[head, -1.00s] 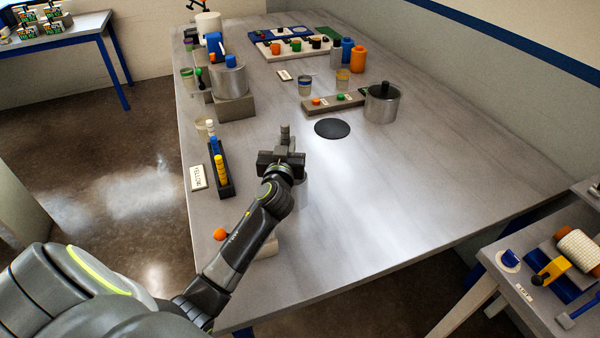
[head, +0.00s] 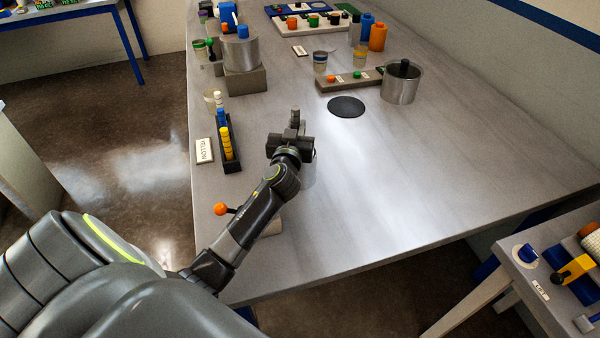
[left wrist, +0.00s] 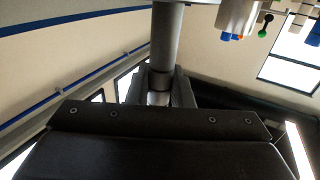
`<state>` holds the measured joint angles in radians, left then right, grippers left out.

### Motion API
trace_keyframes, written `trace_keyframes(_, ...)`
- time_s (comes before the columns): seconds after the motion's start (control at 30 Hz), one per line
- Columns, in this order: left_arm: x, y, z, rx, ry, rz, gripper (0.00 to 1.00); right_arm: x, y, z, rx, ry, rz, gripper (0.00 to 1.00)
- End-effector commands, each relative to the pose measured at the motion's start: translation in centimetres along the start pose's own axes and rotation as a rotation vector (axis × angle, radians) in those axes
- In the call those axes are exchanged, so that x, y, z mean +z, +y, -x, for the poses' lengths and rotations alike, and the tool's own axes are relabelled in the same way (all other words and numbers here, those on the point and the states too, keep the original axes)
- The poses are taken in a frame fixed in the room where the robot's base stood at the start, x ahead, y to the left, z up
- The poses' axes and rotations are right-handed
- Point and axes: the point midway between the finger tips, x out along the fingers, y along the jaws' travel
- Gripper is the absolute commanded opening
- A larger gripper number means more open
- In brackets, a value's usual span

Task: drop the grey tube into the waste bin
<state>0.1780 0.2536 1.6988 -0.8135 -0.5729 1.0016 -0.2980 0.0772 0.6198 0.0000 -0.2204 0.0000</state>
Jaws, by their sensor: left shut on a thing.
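The grey tube (head: 295,117) is upright in my left gripper (head: 293,133), which is shut on it above the near part of the long grey table. In the left wrist view the grey tube (left wrist: 165,45) rises between the fingers of the left gripper (left wrist: 160,90). I cannot make out a waste bin in either view. My right gripper is out of view.
A dark rack (head: 227,145) with blue and yellow tubes stands left of the gripper, beside a label card (head: 204,150). A black disc (head: 346,107) and a metal pot (head: 401,88) are further right. The table's right front is clear.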

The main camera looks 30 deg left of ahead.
Motion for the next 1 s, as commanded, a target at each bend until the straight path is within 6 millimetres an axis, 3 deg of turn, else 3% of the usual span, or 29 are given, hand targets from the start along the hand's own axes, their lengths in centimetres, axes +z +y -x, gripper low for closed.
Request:
trace_keyframes(0.2, 0.0, 0.0, 0.0, 0.0, 0.0, 0.001, 0.0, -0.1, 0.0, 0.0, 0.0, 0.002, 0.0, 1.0)
trace_keyframes(0.23, 0.0, 0.0, 0.0, 0.0, 0.0, 0.001, 0.22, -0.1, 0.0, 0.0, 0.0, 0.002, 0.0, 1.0)
trace_keyframes(0.4, 0.0, 0.0, 0.0, 0.0, 0.0, 0.001, 0.45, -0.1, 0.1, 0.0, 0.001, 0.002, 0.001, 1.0)
trace_keyframes(0.77, 0.1, 0.0, 0.3, 0.001, 0.0, 0.001, 0.45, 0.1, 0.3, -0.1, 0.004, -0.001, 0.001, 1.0)
trace_keyframes(1.0, 0.3, 0.0, 3.3, 0.0, -0.002, 0.004, 0.45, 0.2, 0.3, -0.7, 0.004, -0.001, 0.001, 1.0)
